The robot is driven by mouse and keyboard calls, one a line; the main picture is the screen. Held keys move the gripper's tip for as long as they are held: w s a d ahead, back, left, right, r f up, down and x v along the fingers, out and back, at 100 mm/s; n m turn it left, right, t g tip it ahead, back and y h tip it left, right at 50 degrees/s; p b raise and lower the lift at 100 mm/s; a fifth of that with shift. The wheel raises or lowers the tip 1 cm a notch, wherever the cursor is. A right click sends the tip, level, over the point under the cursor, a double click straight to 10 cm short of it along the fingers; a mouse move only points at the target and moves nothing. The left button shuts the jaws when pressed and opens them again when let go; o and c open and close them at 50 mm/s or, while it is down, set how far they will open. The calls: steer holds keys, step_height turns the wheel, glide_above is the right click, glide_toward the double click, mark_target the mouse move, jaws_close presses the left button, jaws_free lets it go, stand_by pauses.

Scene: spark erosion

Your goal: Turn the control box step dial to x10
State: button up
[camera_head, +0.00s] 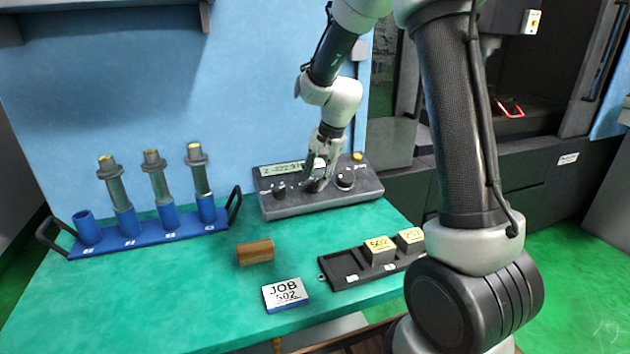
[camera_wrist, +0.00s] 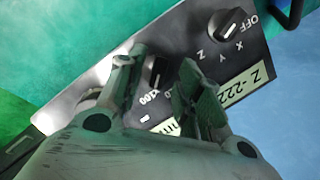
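The grey control box (camera_head: 320,201) stands at the back of the green table, with a lit display (camera_head: 283,170) starting with Z. Its step dial (camera_wrist: 155,72) is a small black knob with a white pointer line. A "100" mark and a "1" show beside it; other step marks are partly hidden. I cannot tell which mark the pointer meets. My gripper (camera_head: 318,178) is down over the box's middle dial. In the wrist view my gripper (camera_wrist: 160,62) has one finger on each side of the step dial, with gaps visible, not closed on it.
The axis dial (camera_wrist: 230,27), marked OFF, X, Y, Z, is left of the step dial on the box. A larger knob (camera_head: 345,180) is on its right. A blue rack (camera_head: 150,238), wooden block (camera_head: 255,251), job card (camera_head: 285,294) and black tray (camera_head: 345,268) lie around.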

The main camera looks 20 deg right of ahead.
steer(key=shift+x, duration=0.75)
jaws_close()
steer(key=shift+n, duration=0.3)
steer(key=n+h, duration=0.1)
steer(key=n, duration=0.3)
steer(key=shift+s+f+g, duration=0.1)
steer(key=shift+g, duration=0.3)
steer(key=n+h, duration=0.1)
steer(key=n, duration=0.3)
steer(key=shift+n, duration=0.3)
